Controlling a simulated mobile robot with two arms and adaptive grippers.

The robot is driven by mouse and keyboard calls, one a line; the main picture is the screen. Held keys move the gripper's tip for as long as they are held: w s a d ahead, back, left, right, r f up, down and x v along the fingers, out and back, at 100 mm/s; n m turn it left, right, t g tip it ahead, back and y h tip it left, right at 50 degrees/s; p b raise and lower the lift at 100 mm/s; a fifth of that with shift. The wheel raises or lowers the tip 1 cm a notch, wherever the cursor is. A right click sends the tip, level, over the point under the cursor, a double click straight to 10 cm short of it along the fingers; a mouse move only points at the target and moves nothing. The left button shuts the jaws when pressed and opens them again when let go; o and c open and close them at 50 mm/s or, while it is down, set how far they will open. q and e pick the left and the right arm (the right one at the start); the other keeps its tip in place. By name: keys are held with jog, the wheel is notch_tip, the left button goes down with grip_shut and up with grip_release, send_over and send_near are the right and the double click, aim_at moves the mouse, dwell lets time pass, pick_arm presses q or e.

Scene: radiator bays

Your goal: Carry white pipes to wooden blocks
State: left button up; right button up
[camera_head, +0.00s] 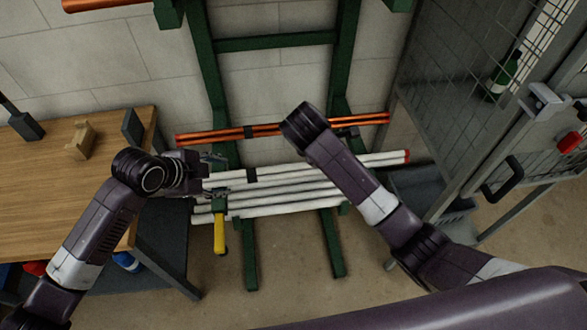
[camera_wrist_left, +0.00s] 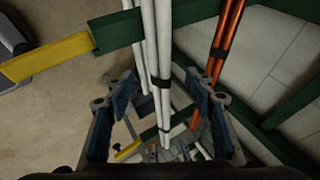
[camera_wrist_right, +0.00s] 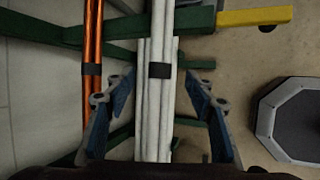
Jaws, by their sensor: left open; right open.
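Several white pipes (camera_head: 290,188) lie side by side on the lower arms of a green rack, with a dark band around some of them. My left gripper (camera_head: 208,172) is open near their left end. In the left wrist view the pipes (camera_wrist_left: 151,50) run between its fingers (camera_wrist_left: 165,100), apart from both. My right gripper is mostly hidden behind its own arm in the head view. In the right wrist view it is open (camera_wrist_right: 160,95), its fingers on either side of the banded white pipes (camera_wrist_right: 158,100). A wooden block (camera_head: 82,142) stands on the workbench at the left.
Copper pipes (camera_head: 290,128) lie just behind the white ones on the green rack (camera_head: 275,42). A yellow-tipped rack arm (camera_head: 219,233) sticks out near my left gripper. The wooden workbench (camera_head: 40,185) is at the left, a wire mesh cage (camera_head: 465,100) at the right.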

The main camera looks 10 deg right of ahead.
aim_at(236, 177)
pick_arm(q)
jog(key=shift+x, duration=3.9)
pick_arm(e)
jog(key=shift+x, duration=3.95)
pick_arm(q)
jog(key=shift+c, duration=0.6)
pick_arm(e)
jog(key=shift+c, duration=0.7)
pick_arm(q)
grip_shut()
pick_arm(e)
grip_shut()
jog(key=shift+r, duration=0.1)
